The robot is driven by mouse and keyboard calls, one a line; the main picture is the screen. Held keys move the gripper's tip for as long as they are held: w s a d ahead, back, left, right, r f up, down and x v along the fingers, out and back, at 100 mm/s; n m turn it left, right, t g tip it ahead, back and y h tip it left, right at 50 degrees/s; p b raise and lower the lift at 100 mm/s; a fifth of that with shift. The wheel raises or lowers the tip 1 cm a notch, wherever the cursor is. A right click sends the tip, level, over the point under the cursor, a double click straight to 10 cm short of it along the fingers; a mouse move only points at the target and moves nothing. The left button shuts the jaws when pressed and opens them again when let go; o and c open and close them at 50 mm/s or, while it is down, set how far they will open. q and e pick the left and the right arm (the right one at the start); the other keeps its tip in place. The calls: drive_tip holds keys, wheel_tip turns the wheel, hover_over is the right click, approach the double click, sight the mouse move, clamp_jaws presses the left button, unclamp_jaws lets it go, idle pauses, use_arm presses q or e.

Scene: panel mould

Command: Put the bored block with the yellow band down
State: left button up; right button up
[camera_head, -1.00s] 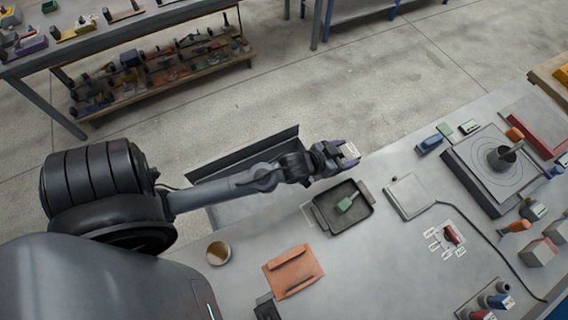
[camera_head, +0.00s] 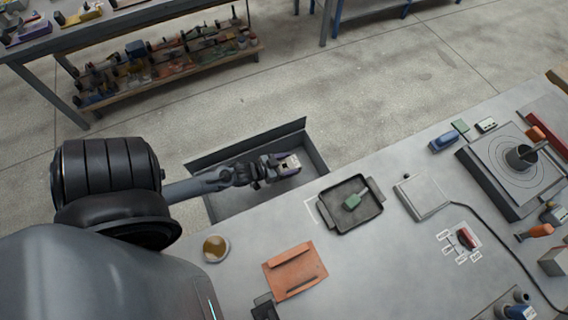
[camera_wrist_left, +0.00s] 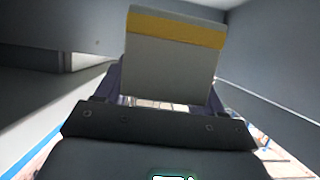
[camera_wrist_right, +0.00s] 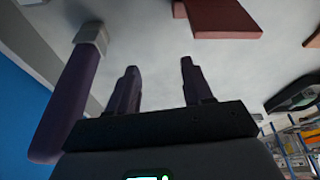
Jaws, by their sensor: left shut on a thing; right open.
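The block with the yellow band (camera_wrist_left: 175,65) is a pale grey block with a yellow stripe near its top edge in the left wrist view. My left gripper (camera_head: 284,164) is shut on it. The block also shows as a small pale piece (camera_head: 290,162) at the gripper's tip in the head view. Gripper and block are over or inside an open grey bin (camera_head: 316,150) beside the bench's far edge; I cannot tell how deep. No bore is visible on the block. My right gripper (camera_wrist_right: 158,68) is open and empty in the right wrist view; it is outside the head view.
On the bench are a black tray (camera_head: 376,221) with a green piece (camera_head: 352,201), a flat grey plate (camera_head: 421,196), an orange folder (camera_head: 294,271) and a round bowl (camera_head: 215,248). A turntable-like fixture (camera_head: 500,176) stands at right. Bare bench lies between them.

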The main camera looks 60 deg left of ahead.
use_arm(q)
wheel_tip(320, 180, down, 3)
drive_tip(key=shift+r, duration=0.1)
use_arm(e)
drive_tip(key=shift+f, duration=0.4)
use_arm(q)
drive_tip(key=shift+f+b, duration=0.9)
drive_tip(key=shift+f, duration=1.15)
use_arm(e)
drive_tip(key=shift+d+f, duration=0.15)
drive_tip(key=shift+f, duration=0.5)
use_arm(q)
drive_tip(key=shift+f, duration=0.15)
use_arm(e)
drive_tip(key=shift+f, duration=0.1)
use_arm(q)
drive_tip(key=o, duration=1.3)
drive_tip(key=shift+c, duration=0.2)
